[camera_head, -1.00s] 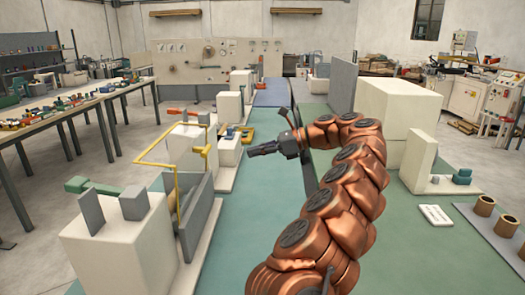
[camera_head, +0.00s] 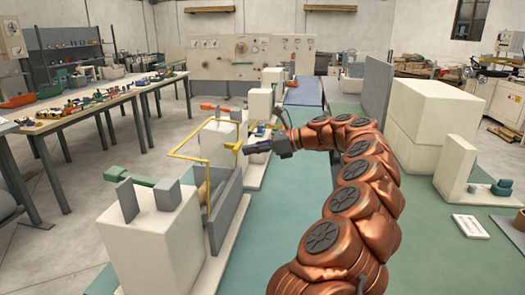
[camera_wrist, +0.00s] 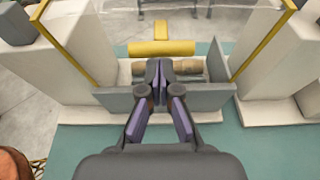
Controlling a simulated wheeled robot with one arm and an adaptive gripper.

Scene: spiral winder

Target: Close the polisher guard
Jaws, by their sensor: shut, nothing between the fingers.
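The polisher guard (camera_head: 190,158) is a yellow frame that stands out raised over the polisher, between two pale blocks. In the wrist view its yellow side bar (camera_wrist: 262,40) and a clear panel show at the top. A yellow T-shaped handle (camera_head: 234,146) is at its right side; in the wrist view the handle (camera_wrist: 161,48) lies just beyond my fingertips. My gripper (camera_head: 247,149) is shut and empty, right of the handle; I cannot tell whether they touch. The polisher's tan roller (camera_wrist: 190,66) shows partly behind my fingers.
A grey upright plate (camera_head: 226,210) stands along the polisher's front. A pale block with grey posts (camera_head: 160,240) stands at the near left. Large pale boxes (camera_head: 430,120) stand at the right.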

